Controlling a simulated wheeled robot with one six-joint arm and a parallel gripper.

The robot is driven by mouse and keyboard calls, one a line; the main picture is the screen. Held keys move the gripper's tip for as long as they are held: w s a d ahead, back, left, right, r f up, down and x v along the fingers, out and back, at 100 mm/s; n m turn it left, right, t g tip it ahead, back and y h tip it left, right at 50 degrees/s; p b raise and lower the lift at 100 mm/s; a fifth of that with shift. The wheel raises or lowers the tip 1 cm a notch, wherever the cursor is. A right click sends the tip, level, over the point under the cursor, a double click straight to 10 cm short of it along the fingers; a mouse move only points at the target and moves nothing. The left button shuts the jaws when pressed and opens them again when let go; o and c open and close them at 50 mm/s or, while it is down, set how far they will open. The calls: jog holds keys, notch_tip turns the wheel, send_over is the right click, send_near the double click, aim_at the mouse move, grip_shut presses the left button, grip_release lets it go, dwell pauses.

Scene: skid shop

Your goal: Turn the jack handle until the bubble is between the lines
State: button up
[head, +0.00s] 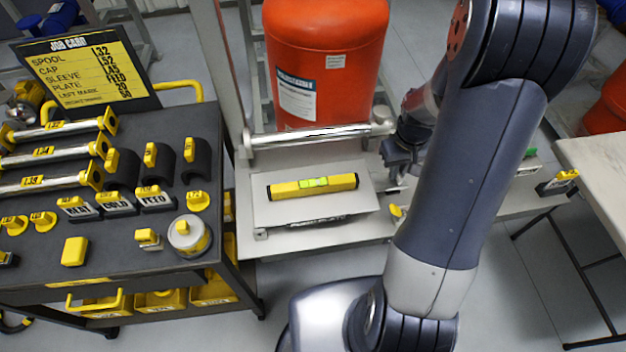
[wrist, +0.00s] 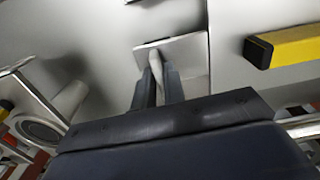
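A yellow level (head: 288,188) with a green vial (head: 314,183) lies on a flat grey plate (head: 278,212) in front of the red tank. The bubble and lines are too small to read. In the wrist view, one end of the level (wrist: 290,46) shows at the upper right. My gripper (head: 396,172) is just right of the plate, partly hidden by my arm in the head view. In the wrist view, my gripper's fingers (wrist: 158,78) lie close on both sides of a pale bar, apparently the jack handle (wrist: 156,66), in front of a small square plate.
A red tank (head: 325,60) stands behind the plate, with a metal roller bar (head: 310,136) between them. A dark cart (head: 110,235) with sleeves, spools and yellow-tagged parts stands at the left. A job card (head: 85,70) is on it. A pale table (head: 595,165) is at the right.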

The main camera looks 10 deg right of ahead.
jog(key=o, duration=0.4)
jog(key=shift+r, duration=0.1)
jog(key=shift+r+p, duration=2.6)
jog(key=shift+r, duration=0.85)
jog(key=m, duration=0.5)
jog(key=shift+r+m, duration=0.3)
jog(key=shift+m, duration=0.6)
jog(key=shift+r, duration=0.1)
